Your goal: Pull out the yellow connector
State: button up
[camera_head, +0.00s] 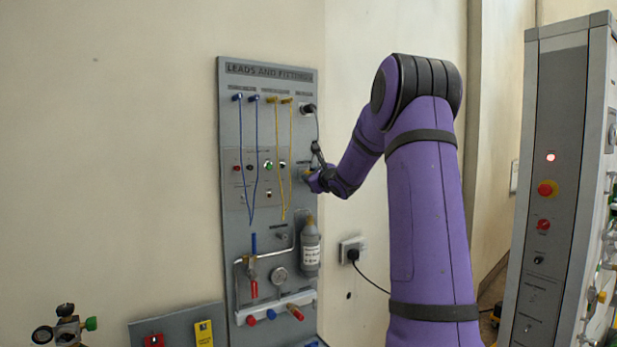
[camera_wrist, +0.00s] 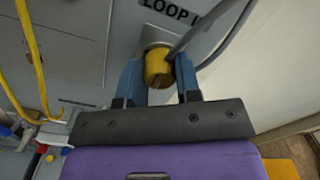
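The yellow connector (camera_wrist: 158,70) sits at the panel under a "LOOP I…" label in the wrist view, with a grey cable running past its right side. My gripper (camera_wrist: 160,78) has its two blue fingers on either side of it, one left and one right. The fingers are very close to its sides; whether both touch it I cannot tell. In the head view my gripper (camera_head: 312,181) is at the right edge of the leads and fittings panel (camera_head: 228,180), and the connector is mostly hidden there.
Blue leads (camera_head: 248,160) and yellow leads (camera_head: 281,160) hang on the panel left of my gripper. A black plug with a cable (camera_head: 353,256) is in the wall socket. A tall cabinet (camera_head: 555,180) stands at right.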

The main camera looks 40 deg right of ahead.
jog(key=shift+c, duration=1.1)
jog(key=shift+n, duration=1.7)
jog(key=shift+n, duration=1.8)
jog(key=shift+n, duration=1.7)
